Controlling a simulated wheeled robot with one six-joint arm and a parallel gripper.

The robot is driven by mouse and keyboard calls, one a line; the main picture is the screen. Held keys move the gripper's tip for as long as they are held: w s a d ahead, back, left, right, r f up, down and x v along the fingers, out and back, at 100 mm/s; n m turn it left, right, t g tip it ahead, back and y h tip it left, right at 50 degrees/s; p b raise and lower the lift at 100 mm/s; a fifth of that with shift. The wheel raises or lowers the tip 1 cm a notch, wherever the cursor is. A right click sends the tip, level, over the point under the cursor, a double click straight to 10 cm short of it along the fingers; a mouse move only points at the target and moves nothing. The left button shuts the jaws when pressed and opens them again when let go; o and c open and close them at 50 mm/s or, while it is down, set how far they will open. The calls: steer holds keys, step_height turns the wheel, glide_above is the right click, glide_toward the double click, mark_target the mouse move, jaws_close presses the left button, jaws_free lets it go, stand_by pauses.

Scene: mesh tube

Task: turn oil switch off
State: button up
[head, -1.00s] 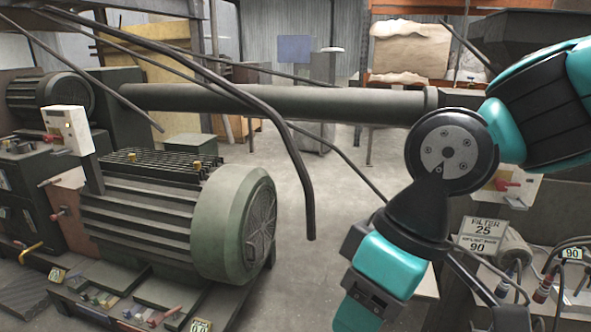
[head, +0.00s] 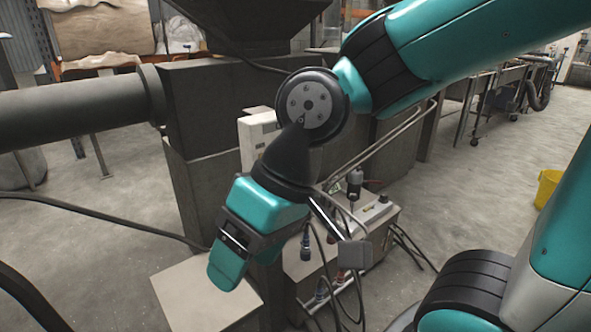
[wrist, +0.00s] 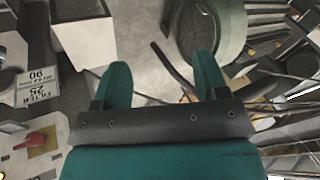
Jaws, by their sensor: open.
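In the wrist view, a red switch handle (wrist: 36,140) sits on a pale panel with a yellow patch (wrist: 47,156) at the lower left. I cannot read any oil label on it. In the head view, a white box (head: 257,138) on the dark machine is partly hidden behind my arm, and no handle shows on it. My gripper (wrist: 163,72) is open and empty, its two teal fingers apart. The red handle lies to the left of the fingers, apart from them. In the head view my gripper (head: 228,268) hangs down left of centre.
A pale box (head: 205,292) stands below my gripper. A cabled unit (head: 370,225) stands right of it. An upside-down filter label (wrist: 38,87) and a green motor (wrist: 212,32) show in the wrist view. Open floor (head: 480,190) lies to the right.

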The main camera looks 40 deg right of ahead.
steer(key=w+d+f+m+t+y+b, duration=0.2)
steer(key=w+d+f+m+t+b, duration=0.8)
steer(key=w+m+b, duration=0.45)
steer(key=w+d+f+m+t+h+b, duration=0.2)
steer(key=d+m+t+h+b, duration=0.5)
steer(key=d+m, duration=0.9)
steer(key=shift+n, duration=0.45)
steer(key=w+p, duration=1.5)
steer(key=shift+w+d+r, duration=0.3)
steer(key=shift+d+r, duration=0.05)
steer(key=shift+r, duration=0.05)
steer(key=shift+w+f, duration=0.1)
steer(key=shift+w, duration=0.5)
